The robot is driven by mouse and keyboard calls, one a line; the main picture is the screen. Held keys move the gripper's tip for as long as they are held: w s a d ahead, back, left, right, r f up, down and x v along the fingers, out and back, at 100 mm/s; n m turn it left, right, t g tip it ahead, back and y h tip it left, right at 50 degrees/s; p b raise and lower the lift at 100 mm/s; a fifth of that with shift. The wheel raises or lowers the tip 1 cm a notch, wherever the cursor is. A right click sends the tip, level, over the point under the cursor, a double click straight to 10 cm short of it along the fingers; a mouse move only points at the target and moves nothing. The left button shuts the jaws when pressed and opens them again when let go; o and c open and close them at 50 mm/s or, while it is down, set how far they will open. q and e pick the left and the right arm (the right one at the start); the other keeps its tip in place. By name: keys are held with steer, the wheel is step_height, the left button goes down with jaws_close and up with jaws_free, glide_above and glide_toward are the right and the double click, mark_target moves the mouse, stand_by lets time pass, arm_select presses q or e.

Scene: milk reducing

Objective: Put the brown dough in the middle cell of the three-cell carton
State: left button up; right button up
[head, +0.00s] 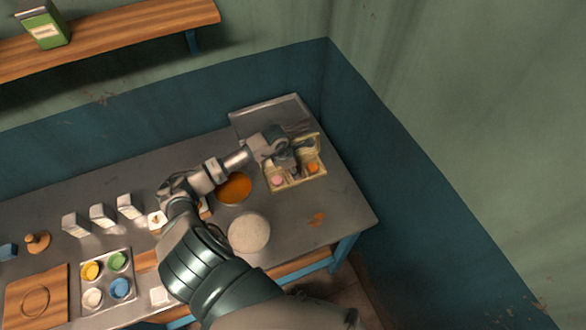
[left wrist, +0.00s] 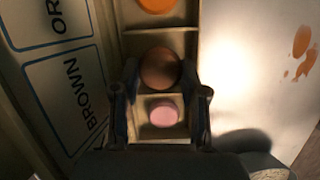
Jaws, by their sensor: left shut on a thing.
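The three-cell carton (head: 295,181) stands open at the right end of the table; its walls also show in the left wrist view (left wrist: 160,44). A pink dough piece (left wrist: 163,113) lies in one end cell and an orange one (left wrist: 157,4) in the other. My left gripper (head: 289,160) is over the carton, shut on the round brown dough (left wrist: 160,69). The brown dough is at the middle cell, between the pink and orange pieces. I cannot tell whether it touches the cell floor. In the head view the gripper hides it. My right gripper is not in view.
The lid (left wrist: 62,75) bears printed labels, one reading BROWN. A metal tray (head: 262,110) lies behind the carton. An orange-brown disc (head: 234,188), a pale round item (head: 249,232) and orange stains (head: 317,218) are nearby. White cartons and a paint tray (head: 107,257) stand left.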

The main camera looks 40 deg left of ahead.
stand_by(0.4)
arm_select(q)
steer(key=o, duration=1.1)
steer(key=shift+r, duration=0.1)
steer(key=v, duration=1.1)
steer(key=shift+r, duration=0.3)
steer(key=shift+s, duration=0.1)
